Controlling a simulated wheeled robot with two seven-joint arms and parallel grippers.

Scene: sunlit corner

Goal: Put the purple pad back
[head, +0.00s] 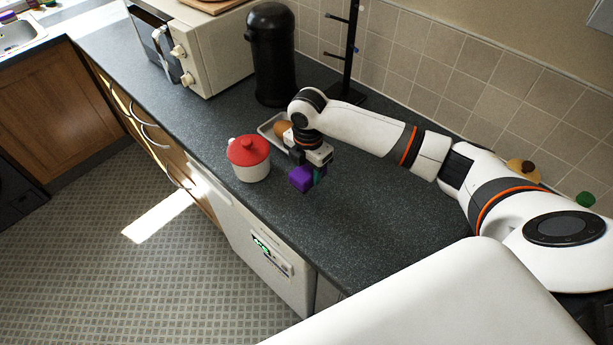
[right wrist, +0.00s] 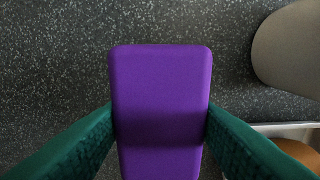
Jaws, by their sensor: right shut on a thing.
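The purple pad (head: 301,178) is a small block with rounded corners. My right gripper (head: 312,172) is shut on it, over the dark worktop near the front edge. In the right wrist view the purple pad (right wrist: 160,110) fills the middle, with a green finger pressed to each side. I cannot tell how far the pad is above the worktop. My left gripper is not in view.
A white pot with a red lid (head: 249,151) stands just left of my right gripper. A tray (head: 266,127) with a brown round thing (head: 282,129) lies behind the gripper. A black canister (head: 271,55) and a microwave (head: 205,45) stand farther back. The worktop (head: 370,215) right of the pad is clear.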

